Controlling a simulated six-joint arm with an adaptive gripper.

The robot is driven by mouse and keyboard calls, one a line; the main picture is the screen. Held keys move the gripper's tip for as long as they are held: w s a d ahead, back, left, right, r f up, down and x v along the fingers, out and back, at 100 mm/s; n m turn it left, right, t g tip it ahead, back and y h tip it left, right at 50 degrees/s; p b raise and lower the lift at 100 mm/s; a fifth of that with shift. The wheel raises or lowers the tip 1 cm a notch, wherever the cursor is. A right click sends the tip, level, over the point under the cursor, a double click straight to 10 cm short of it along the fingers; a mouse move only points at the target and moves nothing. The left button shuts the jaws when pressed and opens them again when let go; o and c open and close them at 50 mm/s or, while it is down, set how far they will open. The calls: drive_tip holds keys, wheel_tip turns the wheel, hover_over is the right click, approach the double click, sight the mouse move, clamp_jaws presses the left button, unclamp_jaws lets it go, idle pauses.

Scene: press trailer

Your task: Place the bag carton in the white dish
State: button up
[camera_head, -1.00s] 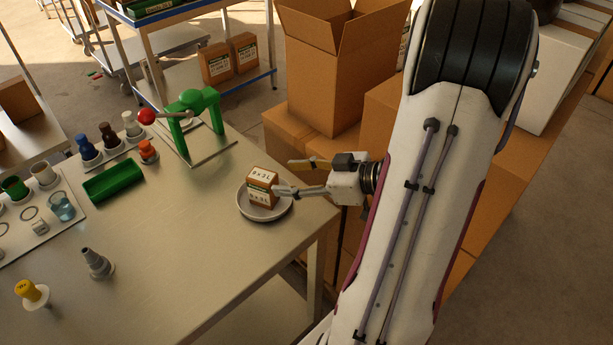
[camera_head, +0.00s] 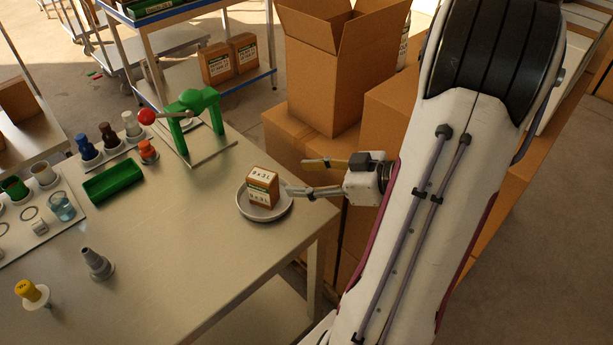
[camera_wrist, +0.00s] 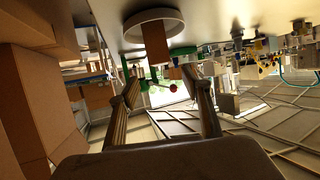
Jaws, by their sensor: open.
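The bag carton (camera_head: 262,188) is a small brown box with a white and green label. It stands upright in the white dish (camera_head: 244,208), a shallow round dish near the table's right edge. My gripper (camera_head: 308,178) is open and empty, to the right of the carton and apart from it. In the wrist view the carton (camera_wrist: 156,45) and the dish (camera_wrist: 152,17) appear at the top, upside down, beyond the spread fingers (camera_wrist: 165,88). The carton's underside is hidden in the dish.
A green press (camera_head: 195,108) with a red knob stands behind the dish. A green tray (camera_head: 114,180), a grey nozzle (camera_head: 97,263) and a yellow-topped piece (camera_head: 32,292) are on the table's left. Large cardboard boxes (camera_head: 325,75) stand beyond the right edge.

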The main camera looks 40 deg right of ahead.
drive_tip(key=shift+w, duration=0.1)
drive_tip(key=w+d+r+g+h, duration=0.1)
drive_tip(key=w+d+r+h, duration=0.35)
drive_tip(key=w+h, duration=0.25)
drive_tip(key=a+r+m+g+h, duration=0.1)
drive_tip(key=a+r+m+h, duration=0.2)
drive_tip(key=r, duration=0.4)
drive_tip(key=s+a+g+y, duration=0.2)
drive_tip(key=s+a, duration=0.7)
drive_tip(key=a, duration=0.3)
drive_tip(key=s+a+f+m+g+y, duration=0.1)
drive_tip(key=s+a+g+y, duration=0.1)
drive_tip(key=s+a, duration=0.6)
drive_tip(key=a+y, duration=0.1)
drive_tip(key=a, duration=0.3)
drive_tip(key=shift+s+a+f+g, duration=0.15)
drive_tip(key=shift+s+f+g, duration=0.05)
drive_tip(key=shift+s+g, duration=0.2)
